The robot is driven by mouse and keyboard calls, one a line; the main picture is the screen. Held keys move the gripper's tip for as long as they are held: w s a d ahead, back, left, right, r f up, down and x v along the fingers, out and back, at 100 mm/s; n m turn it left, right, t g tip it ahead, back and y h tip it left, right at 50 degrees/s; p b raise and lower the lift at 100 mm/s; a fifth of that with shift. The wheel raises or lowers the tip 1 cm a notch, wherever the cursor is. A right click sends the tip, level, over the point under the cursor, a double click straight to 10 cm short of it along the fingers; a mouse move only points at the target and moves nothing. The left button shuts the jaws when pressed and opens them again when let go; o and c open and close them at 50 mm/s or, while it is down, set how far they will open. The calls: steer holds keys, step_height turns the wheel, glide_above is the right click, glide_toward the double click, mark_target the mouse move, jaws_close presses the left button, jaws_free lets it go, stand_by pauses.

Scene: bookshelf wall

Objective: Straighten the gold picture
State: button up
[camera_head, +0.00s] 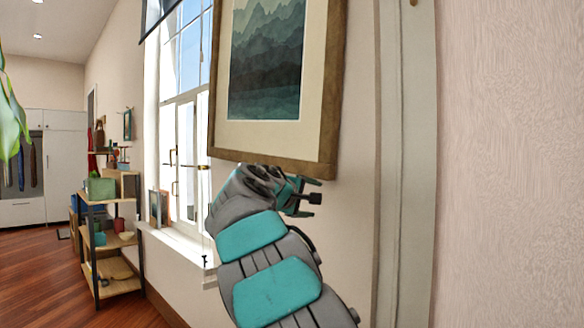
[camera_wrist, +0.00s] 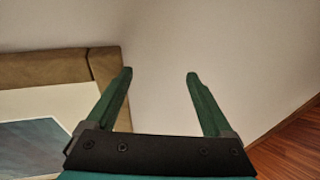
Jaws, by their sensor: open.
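The gold-brown framed picture (camera_head: 325,120) hangs on the wall in the head view, with a cream mat and a blue-green mountain print. Its lower edge slopes slightly in that view; I cannot tell how much is perspective. My gripper (camera_head: 314,190) is just below the frame's lower right part. In the wrist view, my gripper (camera_wrist: 160,76) is open, with bare wall between its fingers. The frame's corner (camera_wrist: 104,66) lies left of the fingers, close to the left one. I cannot tell whether they touch.
A window (camera_head: 185,140) with a sill is left of the picture. A shelf unit (camera_head: 110,235) with several items stands further left. A pale vertical trim (camera_head: 410,180) runs down the wall at right. Wooden floor (camera_head: 35,265) is open at left.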

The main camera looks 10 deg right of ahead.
mark_target(295, 168)
steer(key=shift+w+a+r+n+t+p, duration=0.4)
steer(key=shift+w+a+r+t, duration=0.25)
steer(key=shift+w+r, duration=0.7)
steer(key=shift+w+a+r+n+t+p, duration=0.45)
steer(key=shift+w+a+r, duration=0.5)
steer(key=shift+w, duration=0.65)
steer(key=shift+w+a+r+n+t+p, duration=0.3)
steer(key=shift+w+a+r+t, duration=0.35)
steer(key=shift+w+r, duration=0.75)
steer(key=shift+p+x, duration=0.75)
steer(key=shift+x, duration=1.15)
steer(key=shift+d+f, duration=0.1)
steer(key=shift+f, duration=0.05)
steer(key=shift+c, duration=0.3)
jaws_close()
